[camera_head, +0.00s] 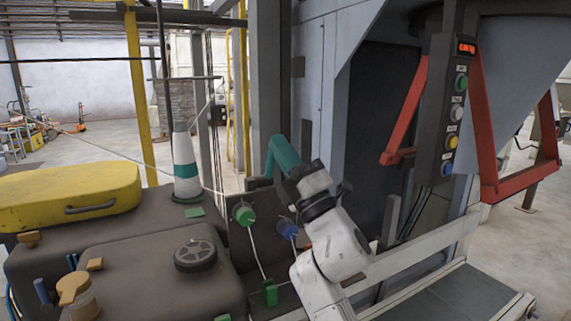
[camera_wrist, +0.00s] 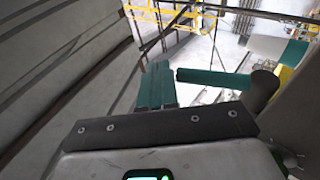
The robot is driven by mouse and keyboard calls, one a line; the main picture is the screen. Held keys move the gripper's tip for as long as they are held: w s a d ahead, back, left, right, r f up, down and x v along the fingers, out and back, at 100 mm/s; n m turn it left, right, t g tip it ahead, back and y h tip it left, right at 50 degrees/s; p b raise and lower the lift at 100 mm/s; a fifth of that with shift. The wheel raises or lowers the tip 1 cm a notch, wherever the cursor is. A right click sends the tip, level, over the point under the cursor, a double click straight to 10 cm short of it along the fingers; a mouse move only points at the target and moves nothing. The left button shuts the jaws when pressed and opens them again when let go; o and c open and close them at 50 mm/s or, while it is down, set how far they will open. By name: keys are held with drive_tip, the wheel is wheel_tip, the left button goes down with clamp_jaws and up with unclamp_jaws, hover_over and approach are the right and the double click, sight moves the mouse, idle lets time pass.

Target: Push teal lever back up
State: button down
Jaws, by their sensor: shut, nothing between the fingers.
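The teal lever (camera_wrist: 215,78) shows in the wrist view as a short bar running left from a dark round hub (camera_wrist: 262,90). In the head view the lever (camera_head: 269,162) seems to stand upright, overlapping my fingers, so its edges are hard to separate. My gripper (camera_wrist: 157,68) has teal fingers pressed together with nothing between them. In the wrist view the fingers are just left of the lever's free end, with a narrow gap in the picture; contact cannot be told. In the head view my gripper (camera_head: 280,144) reaches up and left from my white wrist.
A white and teal cone (camera_head: 186,165) stands left of the lever. A yellow case (camera_head: 70,195) and a black wheel (camera_head: 195,255) lie on dark housings. Green (camera_head: 243,213) and blue (camera_head: 287,229) knobs sit below. A button panel (camera_head: 448,110) and red frame (camera_head: 480,120) stand right.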

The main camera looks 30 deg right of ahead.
drive_tip(key=shift+w+r+b, duration=0.4)
drive_tip(key=shift+w, duration=0.45)
drive_tip(key=shift+w+r, duration=0.1)
idle(1.2)
